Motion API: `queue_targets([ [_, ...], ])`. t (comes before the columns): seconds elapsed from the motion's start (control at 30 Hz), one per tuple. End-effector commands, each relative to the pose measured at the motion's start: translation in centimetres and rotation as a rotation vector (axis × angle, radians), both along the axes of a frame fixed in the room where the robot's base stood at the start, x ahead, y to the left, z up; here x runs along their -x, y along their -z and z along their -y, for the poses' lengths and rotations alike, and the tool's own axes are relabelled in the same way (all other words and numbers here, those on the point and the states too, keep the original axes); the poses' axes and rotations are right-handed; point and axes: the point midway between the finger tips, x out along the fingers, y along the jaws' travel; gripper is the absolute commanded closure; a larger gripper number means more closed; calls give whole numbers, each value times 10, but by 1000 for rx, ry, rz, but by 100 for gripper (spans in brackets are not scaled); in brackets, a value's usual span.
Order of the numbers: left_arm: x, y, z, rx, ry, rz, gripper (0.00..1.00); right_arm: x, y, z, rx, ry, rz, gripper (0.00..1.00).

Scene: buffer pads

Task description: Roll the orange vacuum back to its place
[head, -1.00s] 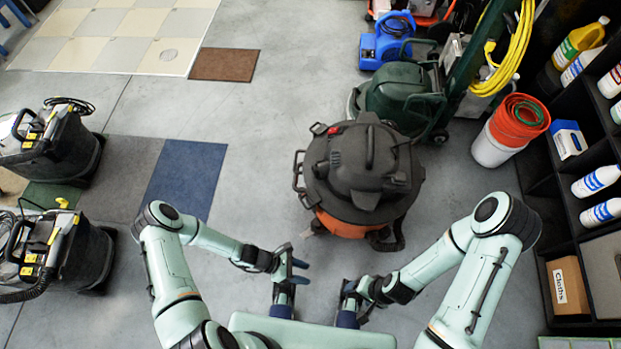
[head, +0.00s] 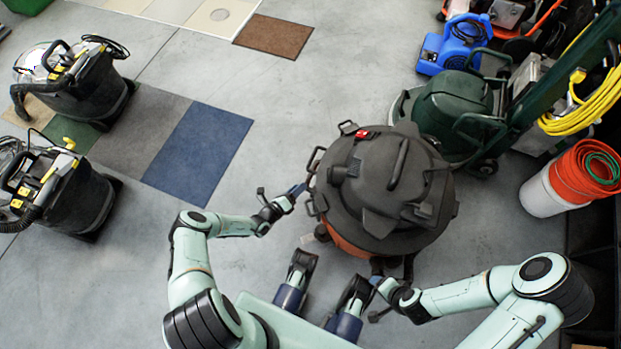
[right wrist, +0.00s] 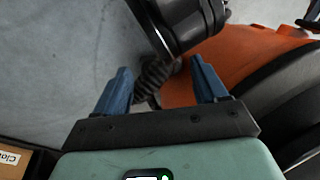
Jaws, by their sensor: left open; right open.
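The orange vacuum (head: 352,247) stands on the floor in front of me, with a black lid and motor head (head: 385,185) covering most of its orange drum from above. My left gripper (head: 298,190) is open at the vacuum's left side, close to its rim; contact cannot be told. My right gripper (head: 374,283) is open at the vacuum's near side, partly hidden. In the right wrist view its blue fingers (right wrist: 162,88) are apart, with a black ribbed part (right wrist: 155,80) beyond them and the orange drum (right wrist: 225,62) to the right.
A green machine (head: 455,112) stands close behind the vacuum at right. A blue blower (head: 455,45) and an orange-and-white bucket (head: 570,180) are farther right. Two black extractors (head: 75,85) stand at left near floor mats (head: 198,150). Floor between the mats and vacuum is clear.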

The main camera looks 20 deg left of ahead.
Motion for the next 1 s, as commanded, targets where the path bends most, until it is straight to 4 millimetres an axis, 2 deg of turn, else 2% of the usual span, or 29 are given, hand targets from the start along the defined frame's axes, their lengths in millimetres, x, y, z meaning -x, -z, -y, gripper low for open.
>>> queue_targets([
  [0.1, -25, 9, 8, 0, 3, 1, 52, -13, 13, 7, 17, 15, 33, 28],
  [0.33, -58, 16, 17, -1, 3, 0, 52, -34, 26, 18, 44, 36, 89, 28],
  [0.5, -68, 17, 19, -1, 2, -1, 52, -41, 29, 21, 53, 44, 107, 28],
  [0.77, -70, 16, 20, -1, 2, -1, 52, -42, 29, 22, 55, 45, 111, 28],
  [0.8, -70, 16, 20, -1, 3, -1, 55, -42, 29, 22, 54, 45, 110, 28],
  [0.93, -70, 16, 20, -1, 3, -1, 97, -42, 29, 22, 54, 45, 110, 28],
  [1.0, -69, 16, 20, -1, 3, -1, 100, -42, 29, 22, 54, 45, 109, 28],
])
